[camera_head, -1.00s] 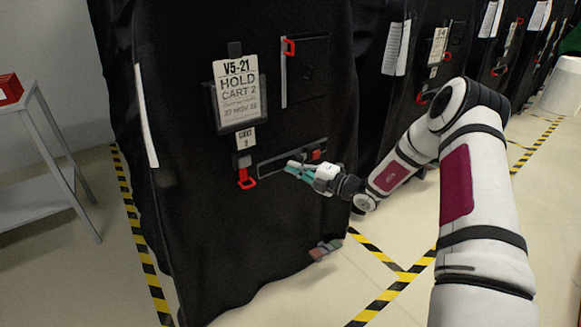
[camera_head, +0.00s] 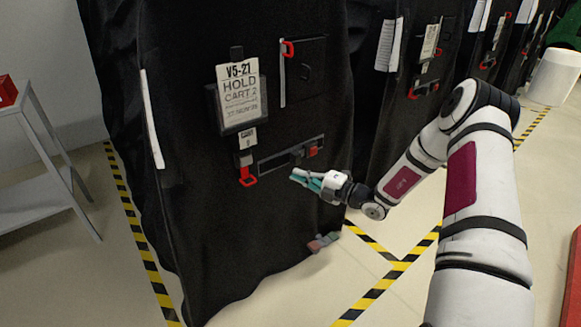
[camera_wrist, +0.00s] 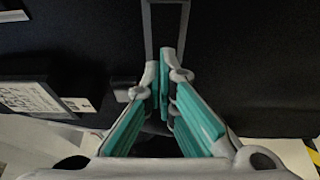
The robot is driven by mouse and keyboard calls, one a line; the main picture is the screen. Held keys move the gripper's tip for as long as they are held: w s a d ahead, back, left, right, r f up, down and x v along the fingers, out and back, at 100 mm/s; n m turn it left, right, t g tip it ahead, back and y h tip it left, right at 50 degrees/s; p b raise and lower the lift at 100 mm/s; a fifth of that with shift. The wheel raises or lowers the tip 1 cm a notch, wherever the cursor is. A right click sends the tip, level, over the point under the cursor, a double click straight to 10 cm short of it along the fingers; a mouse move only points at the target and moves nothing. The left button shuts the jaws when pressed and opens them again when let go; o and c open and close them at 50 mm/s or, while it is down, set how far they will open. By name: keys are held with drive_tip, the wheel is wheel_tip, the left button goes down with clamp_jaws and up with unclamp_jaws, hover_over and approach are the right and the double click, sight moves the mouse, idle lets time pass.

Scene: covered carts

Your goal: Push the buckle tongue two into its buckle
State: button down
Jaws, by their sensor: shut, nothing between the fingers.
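A black covered cart carries a horizontal grey-edged strap or slot (camera_head: 272,164) on its front. My gripper (camera_head: 293,177), with teal finger pads, is just below the strap in the head view, apart from the red piece. It is shut and empty. In the wrist view the fingertips (camera_wrist: 165,68) are close together, below a narrow grey-edged frame (camera_wrist: 166,18).
A hold sign (camera_head: 240,94) hangs above the strap. Red handles show at lower left (camera_head: 248,178) and top (camera_head: 289,48). A grey side table (camera_head: 44,150) stands at the left. More covered carts stand behind at the right. Striped tape marks the floor.

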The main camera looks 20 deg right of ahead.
sight(295, 158)
drive_tip(key=w+b, duration=0.1)
drive_tip(key=w+a+b, duration=0.1)
drive_tip(key=w, duration=0.1)
drive_tip(key=w+b, duration=0.2)
drive_tip(key=shift+a+f, duration=0.1)
drive_tip(key=shift+a, duration=0.25)
drive_tip(key=shift+w+d, duration=0.25)
drive_tip(key=shift+d, duration=0.4)
idle(0.4)
